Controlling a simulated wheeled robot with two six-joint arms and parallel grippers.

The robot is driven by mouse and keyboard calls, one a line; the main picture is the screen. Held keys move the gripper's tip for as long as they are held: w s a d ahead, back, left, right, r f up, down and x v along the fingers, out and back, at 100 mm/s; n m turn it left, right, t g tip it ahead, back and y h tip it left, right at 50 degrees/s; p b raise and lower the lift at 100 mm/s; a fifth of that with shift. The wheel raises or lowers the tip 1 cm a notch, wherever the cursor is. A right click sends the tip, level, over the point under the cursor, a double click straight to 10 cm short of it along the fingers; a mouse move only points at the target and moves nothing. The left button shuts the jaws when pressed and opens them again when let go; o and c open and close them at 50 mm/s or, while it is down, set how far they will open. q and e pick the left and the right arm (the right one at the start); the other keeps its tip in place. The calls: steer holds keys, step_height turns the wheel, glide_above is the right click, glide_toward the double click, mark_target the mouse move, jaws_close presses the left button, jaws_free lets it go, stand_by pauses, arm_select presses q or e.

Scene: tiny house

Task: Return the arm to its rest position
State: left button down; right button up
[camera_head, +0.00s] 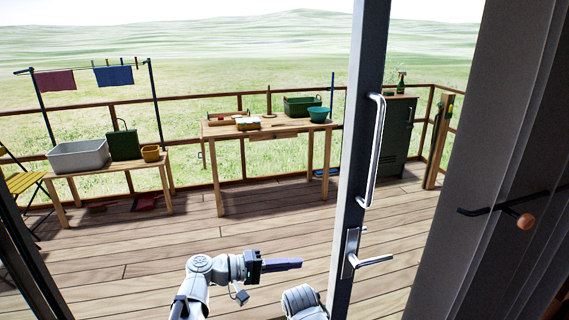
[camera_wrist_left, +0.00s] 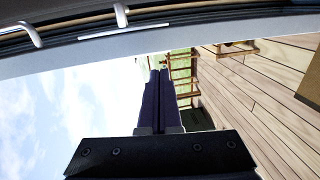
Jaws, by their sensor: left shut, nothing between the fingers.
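My left arm comes up from the bottom of the head view, and its gripper (camera_head: 298,263) points right, toward the door frame. The gripper's dark fingers are closed together and hold nothing. In the left wrist view the two fingers (camera_wrist_left: 158,72) lie side by side, with sky and deck beyond them. A white rounded part of my own body shows at the bottom of the head view, right of the left gripper. My right gripper does not show.
A door (camera_head: 348,165) with a long handle (camera_head: 373,150) and a lever (camera_head: 374,260) stands close, right of the left gripper. Beyond is a wooden deck (camera_head: 150,250) with a workbench (camera_head: 262,132), a low bench with a grey tub (camera_head: 78,156), and a dark cabinet (camera_head: 396,130). The deck's middle is clear.

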arm_select(q)
steer(key=s+a+f+m+g+y, duration=0.1)
steer(key=s+a+f+y, duration=0.2)
steer(key=f, duration=0.4)
steer(key=s+a+f+m+g+y, duration=0.1)
steer(key=s+a+f+y, duration=0.15)
steer(key=f+y, duration=0.35)
steer(key=s+a+f+g+y, duration=0.1)
steer(key=a+f+y, duration=0.2)
steer(key=a, duration=0.3)
steer(key=s+a+f+y, duration=0.2)
steer(key=a+f+y, duration=0.1)
steer(key=a, duration=0.4)
steer(key=s+d+m+g+y, duration=0.15)
steer(key=s+d+m, duration=0.35)
steer(key=d, duration=0.6)
step_height(320, 180, up, 13)
steer(key=p, duration=1.3)
steer(key=shift+s+a+r+n, duration=0.2)
steer(key=shift+s+a+n, duration=0.1)
steer(key=shift+s+a, duration=0.1)
steer(key=shift+y, duration=0.25)
